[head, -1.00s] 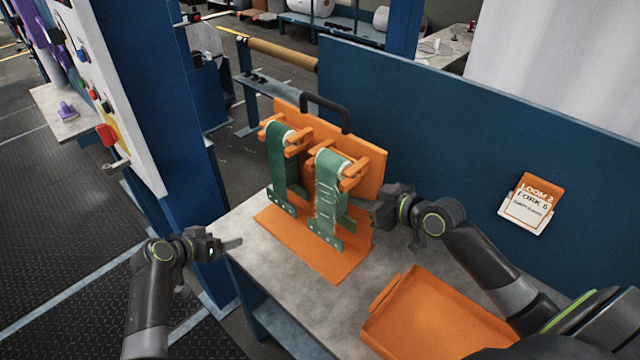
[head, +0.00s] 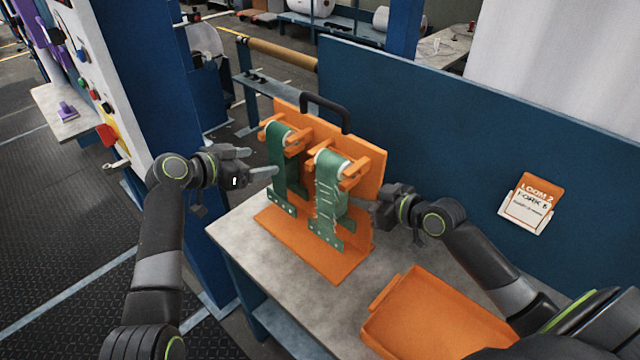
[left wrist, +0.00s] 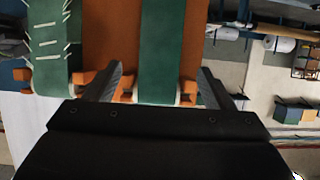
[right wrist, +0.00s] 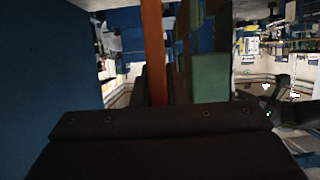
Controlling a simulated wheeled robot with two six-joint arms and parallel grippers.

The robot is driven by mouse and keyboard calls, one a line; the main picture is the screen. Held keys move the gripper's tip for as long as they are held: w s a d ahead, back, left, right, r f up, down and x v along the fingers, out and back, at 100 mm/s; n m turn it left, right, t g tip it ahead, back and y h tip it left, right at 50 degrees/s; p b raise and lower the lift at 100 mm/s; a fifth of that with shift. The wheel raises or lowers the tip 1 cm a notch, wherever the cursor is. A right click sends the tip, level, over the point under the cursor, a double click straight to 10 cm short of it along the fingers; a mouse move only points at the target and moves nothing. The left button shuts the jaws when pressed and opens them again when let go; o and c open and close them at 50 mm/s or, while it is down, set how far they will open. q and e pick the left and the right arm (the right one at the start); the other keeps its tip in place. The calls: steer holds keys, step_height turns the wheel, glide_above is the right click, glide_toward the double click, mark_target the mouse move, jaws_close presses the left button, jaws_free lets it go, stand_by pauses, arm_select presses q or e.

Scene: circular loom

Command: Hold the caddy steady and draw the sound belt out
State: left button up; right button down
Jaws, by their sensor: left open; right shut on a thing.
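The orange caddy (head: 362,130) stands upright on the table, with a black handle on top and two green belts hanging on pegs. The left belt (head: 283,172) is smooth and looks sound; the right belt (head: 328,195) has frayed edges and pale slashes. My left gripper (head: 262,163) is open at the sound belt's left side. In the left wrist view its fingers (left wrist: 160,85) stand on either side of the sound belt (left wrist: 162,45), apart from it. My right gripper (head: 370,204) is shut on the caddy's right edge; the right wrist view shows that orange edge (right wrist: 153,45) between its fingers.
An empty-looking orange tray (head: 435,318) lies on the grey table (head: 235,240) at the front right. A blue panel (head: 450,130) stands behind, with a loom card (head: 530,203) on it. A blue post (head: 165,90) rises at left.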

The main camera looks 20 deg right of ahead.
mark_target(276, 158)
arm_select(q)
steer(key=shift+x, duration=4.25)
steer(key=shift+w, duration=0.1)
steer(key=shift+a, duration=0.1)
jaws_close()
